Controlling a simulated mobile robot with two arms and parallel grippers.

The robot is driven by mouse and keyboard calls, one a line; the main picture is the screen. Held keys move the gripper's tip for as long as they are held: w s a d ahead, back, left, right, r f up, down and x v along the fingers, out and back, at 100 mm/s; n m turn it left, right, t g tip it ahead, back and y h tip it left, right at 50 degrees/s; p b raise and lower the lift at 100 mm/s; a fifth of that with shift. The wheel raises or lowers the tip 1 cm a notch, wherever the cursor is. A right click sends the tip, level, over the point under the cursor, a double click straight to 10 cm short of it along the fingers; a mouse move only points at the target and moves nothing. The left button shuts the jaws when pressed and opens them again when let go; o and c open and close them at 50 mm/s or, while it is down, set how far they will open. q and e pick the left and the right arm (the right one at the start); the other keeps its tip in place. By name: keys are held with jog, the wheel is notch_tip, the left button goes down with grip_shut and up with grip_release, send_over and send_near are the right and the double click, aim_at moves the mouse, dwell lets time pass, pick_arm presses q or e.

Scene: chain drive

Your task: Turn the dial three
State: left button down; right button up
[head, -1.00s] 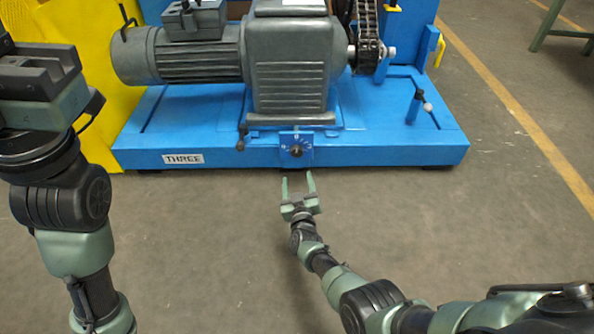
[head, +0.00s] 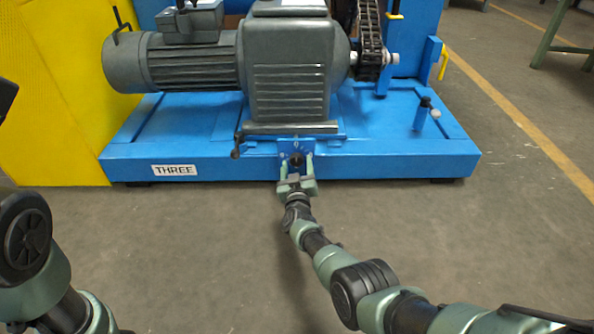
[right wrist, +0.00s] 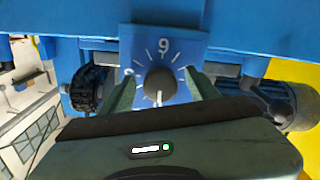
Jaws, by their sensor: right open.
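The dial is a small dark knob (head: 296,160) on a blue plate (head: 283,146) at the front edge of the blue machine base labelled THREE (head: 174,170). In the right wrist view the knob (right wrist: 160,84) has a white pointer line toward the bottom of the picture, and the plate shows tick marks and a digit at the top. My right gripper (head: 296,170) is open, with one finger on each side of the knob; I cannot tell whether they touch it. In the head view my left arm shows at the left edge, but its gripper is not clearly visible.
A grey motor and gearbox (head: 290,75) stand on the base above the dial. A small lever (head: 237,150) sticks out left of the plate. A chain (head: 370,35) runs at the right of the gearbox. The floor (head: 200,250) in front is clear.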

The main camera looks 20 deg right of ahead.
grip_shut()
jog(key=shift+m, duration=0.3)
jog(key=m, duration=0.2)
jog(key=shift+m+b, duration=0.3)
jog(key=shift+b, duration=0.05)
jog(key=m+b, duration=0.1)
jog(key=m, duration=0.4)
jog(key=shift+a, duration=0.15)
jog(key=m+b, duration=0.1)
jog(key=m, duration=0.4)
jog(key=shift+w+a, duration=0.1)
jog(key=shift+r+m+b, duration=0.15)
jog(key=shift+m+b, duration=0.6)
jog(key=shift+m, duration=1.55)
